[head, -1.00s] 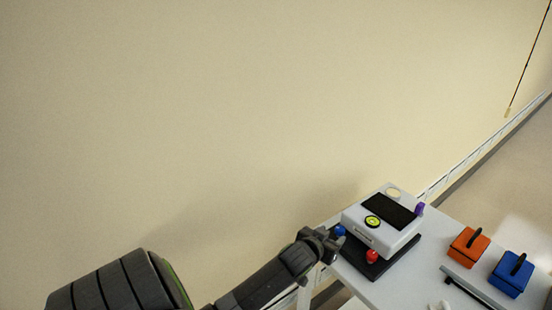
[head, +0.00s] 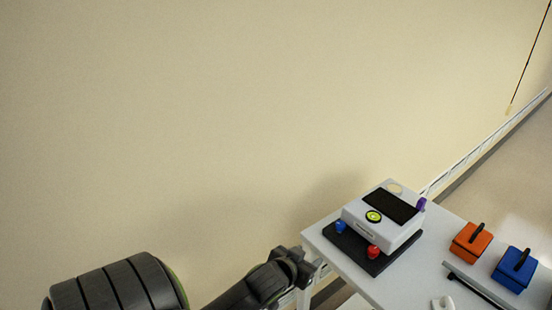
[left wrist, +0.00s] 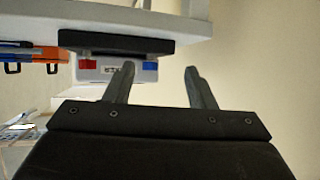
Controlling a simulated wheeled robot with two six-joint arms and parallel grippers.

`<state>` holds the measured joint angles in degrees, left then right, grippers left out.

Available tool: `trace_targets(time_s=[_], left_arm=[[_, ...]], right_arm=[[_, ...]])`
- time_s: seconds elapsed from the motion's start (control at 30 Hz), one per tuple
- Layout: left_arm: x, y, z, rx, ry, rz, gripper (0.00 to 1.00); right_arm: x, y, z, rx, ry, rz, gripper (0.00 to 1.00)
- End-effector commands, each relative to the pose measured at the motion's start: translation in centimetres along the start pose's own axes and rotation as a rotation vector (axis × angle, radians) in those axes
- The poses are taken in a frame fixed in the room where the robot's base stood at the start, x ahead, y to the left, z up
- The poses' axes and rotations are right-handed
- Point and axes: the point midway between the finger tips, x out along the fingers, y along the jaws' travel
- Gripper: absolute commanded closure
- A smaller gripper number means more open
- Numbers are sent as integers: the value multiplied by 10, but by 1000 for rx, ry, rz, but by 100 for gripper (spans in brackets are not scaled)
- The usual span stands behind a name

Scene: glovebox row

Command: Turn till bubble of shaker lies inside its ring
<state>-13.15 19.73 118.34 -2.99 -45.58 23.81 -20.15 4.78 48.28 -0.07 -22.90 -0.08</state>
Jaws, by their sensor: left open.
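The shaker (head: 400,233) is a white box with a dark top panel, on a black base plate (head: 352,246) on the table. Its round yellow-green bubble level (head: 373,216) sits on the near top corner; the bubble's place against its ring is too small to tell. A blue knob (head: 341,226), a red knob (head: 373,252) and a purple knob (head: 421,204) stand around the box. My left gripper (head: 301,264) is open and empty, off the table's left edge and apart from the blue knob. In the left wrist view, the blue knob (left wrist: 149,65) shows between the open fingers, farther off.
A small white item (head: 442,302) lies at the front. The plain wall fills the left.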

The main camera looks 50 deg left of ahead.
Motion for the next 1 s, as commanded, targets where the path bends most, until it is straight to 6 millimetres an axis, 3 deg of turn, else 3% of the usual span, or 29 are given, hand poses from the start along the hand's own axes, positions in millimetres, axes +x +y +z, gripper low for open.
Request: trace_targets(time_s=[0.5,1.0], left_arm=[[37,-14,99,28,-159,-29,50],[52,-25,197,56,-307,-43,50]], right_arm=[[6,-1,0,0,0,0,64],[12,-1,1,0,0,0,64]])
